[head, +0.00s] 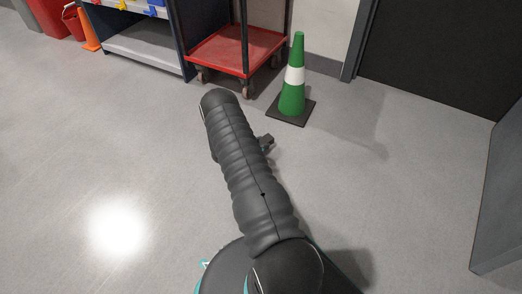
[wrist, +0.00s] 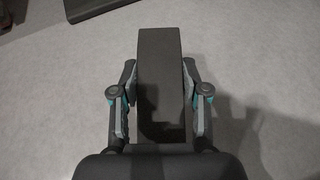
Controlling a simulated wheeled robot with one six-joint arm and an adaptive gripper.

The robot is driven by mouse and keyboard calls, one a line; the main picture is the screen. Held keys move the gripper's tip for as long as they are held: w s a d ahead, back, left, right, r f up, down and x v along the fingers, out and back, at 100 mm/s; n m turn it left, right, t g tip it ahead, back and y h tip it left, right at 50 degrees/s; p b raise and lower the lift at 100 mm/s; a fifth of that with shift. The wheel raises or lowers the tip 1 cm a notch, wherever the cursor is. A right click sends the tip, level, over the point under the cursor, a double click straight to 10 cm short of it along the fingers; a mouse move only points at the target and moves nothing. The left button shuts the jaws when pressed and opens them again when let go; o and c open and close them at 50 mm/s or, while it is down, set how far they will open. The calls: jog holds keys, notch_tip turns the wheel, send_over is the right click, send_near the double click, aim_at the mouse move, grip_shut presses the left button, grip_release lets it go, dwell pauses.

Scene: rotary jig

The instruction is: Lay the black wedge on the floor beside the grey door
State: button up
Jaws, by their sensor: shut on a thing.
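The black wedge (wrist: 160,70) is a long dark block in the wrist view, running away from me between the two fingers. My gripper (wrist: 158,92) is shut on it, one finger on each side. I cannot tell whether the wedge touches the floor. In the head view my arm hides most of the gripper and wedge; a small dark part (head: 266,141) shows beside the arm, and I cannot tell which it is. A grey panel (head: 503,195), seemingly the grey door, stands at the right edge, beside a dark doorway (head: 440,50).
A green cone (head: 292,95) with a white band stands on a black base near the doorway. A red trolley (head: 235,50) and a shelf unit (head: 145,52) are behind it. An orange cone (head: 88,32) is far left. Floor between green cone and grey panel is clear.

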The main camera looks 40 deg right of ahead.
jog(key=shift+f+b, duration=0.35)
jog(key=shift+f, duration=1.6)
jog(key=shift+f, duration=0.2)
jog(key=o, duration=1.2)
